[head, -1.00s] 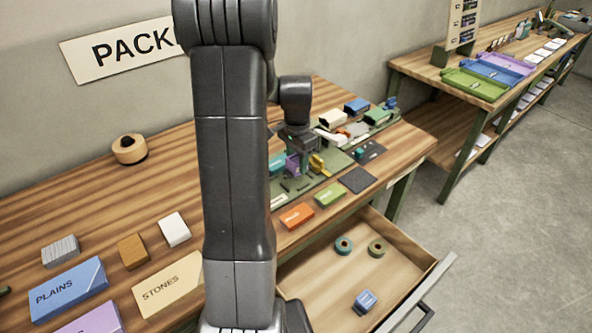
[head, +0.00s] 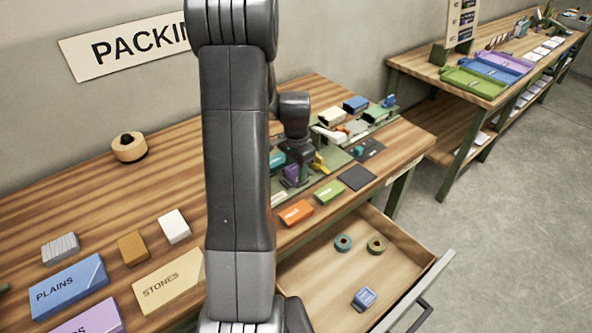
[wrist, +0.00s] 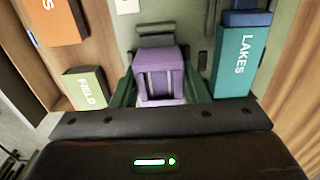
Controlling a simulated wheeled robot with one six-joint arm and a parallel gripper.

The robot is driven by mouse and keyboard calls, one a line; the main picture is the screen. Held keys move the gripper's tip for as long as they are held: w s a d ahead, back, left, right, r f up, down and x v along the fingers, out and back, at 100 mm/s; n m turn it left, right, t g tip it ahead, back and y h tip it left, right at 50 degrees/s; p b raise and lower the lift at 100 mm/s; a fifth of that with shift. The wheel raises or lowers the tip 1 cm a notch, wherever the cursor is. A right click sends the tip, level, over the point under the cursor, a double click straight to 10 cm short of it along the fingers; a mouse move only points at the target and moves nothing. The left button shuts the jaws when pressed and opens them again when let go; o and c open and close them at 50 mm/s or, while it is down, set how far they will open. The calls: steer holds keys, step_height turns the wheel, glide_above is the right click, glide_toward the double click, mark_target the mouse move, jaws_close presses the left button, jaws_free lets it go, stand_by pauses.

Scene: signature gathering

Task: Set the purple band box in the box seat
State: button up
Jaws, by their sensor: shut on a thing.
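The purple band box (wrist: 159,72) sits between the two green fingers of my gripper (wrist: 160,92) in the wrist view. The fingers are shut on its sides. I cannot make out the box seat for certain; a dark slotted piece (wrist: 156,28) lies just beyond the box in the wrist view.
A teal LAKES box (wrist: 238,62) stands to the right of the held box in the wrist view, and a green FIELD box (wrist: 85,88) to the left. An orange box (head: 296,212) lies near the bench front. An open drawer (head: 400,262) juts out below.

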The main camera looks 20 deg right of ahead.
mark_target(296, 168)
steer(key=o, duration=0.8)
steer(key=shift+s+a+f, duration=0.1)
steer(key=shift+s+f, duration=0.1)
steer(key=shift+f, duration=0.25)
steer(key=shift+c, duration=0.2)
steer(key=shift+o, duration=1.1)
steer(key=shift+a+f, duration=0.1)
steer(key=shift+f, duration=0.1)
steer(key=shift+r+p, duration=0.55)
steer(key=shift+r, duration=0.05)
step_height(296, 168, up, 12)
steer(key=shift+w+d+r+b, duration=0.15)
steer(key=shift+w+d+b, duration=0.1)
steer(key=shift+b, duration=0.2)
